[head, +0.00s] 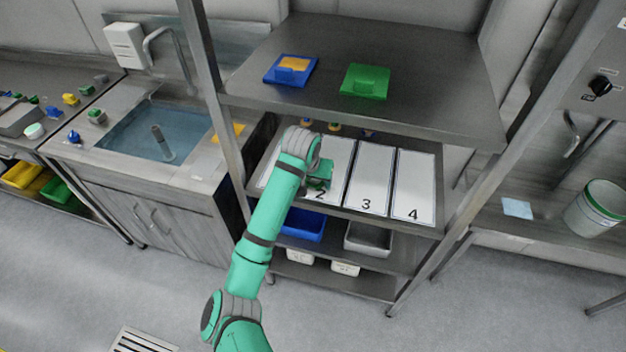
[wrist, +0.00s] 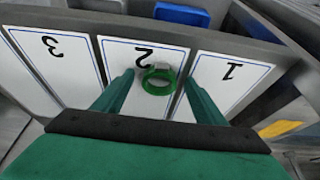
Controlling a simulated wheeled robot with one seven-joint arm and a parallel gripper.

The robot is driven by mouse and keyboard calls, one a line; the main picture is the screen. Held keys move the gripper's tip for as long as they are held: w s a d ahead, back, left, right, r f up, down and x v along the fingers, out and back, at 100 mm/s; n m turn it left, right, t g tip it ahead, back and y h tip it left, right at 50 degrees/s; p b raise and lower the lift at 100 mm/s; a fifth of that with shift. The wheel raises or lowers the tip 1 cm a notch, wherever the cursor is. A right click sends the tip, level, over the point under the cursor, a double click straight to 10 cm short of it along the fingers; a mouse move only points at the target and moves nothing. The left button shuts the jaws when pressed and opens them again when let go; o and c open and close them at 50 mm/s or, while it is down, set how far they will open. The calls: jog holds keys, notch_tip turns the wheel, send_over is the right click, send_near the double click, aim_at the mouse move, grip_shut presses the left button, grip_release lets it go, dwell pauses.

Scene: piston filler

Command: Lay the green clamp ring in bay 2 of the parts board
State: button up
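The green clamp ring (wrist: 158,81) appears in the wrist view over the white panel of bay 2 (wrist: 126,54), close to the printed numeral. It seems to lie flat there, with a small tab on its side towards the numeral. My gripper (wrist: 159,77) is open, one finger on each side of the ring, with visible gaps between the fingers and the ring. In the head view my gripper (head: 319,180) is over the numeral end of bay 2 (head: 338,158) on the middle shelf. I cannot make out the ring in the head view.
Bays 3 (head: 369,175) and 4 (head: 414,183) look empty. My arm partly covers bay 1. The upper shelf (head: 400,60) overhangs the board, carrying a blue holder (head: 279,76) and a green holder (head: 364,82). Shelf posts stand at both sides. A blue bin (head: 303,225) and a grey bin (head: 367,238) sit below.

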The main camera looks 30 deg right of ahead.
jog(key=v, duration=1.2)
jog(key=shift+r, duration=0.25)
jog(key=shift+d, duration=0.1)
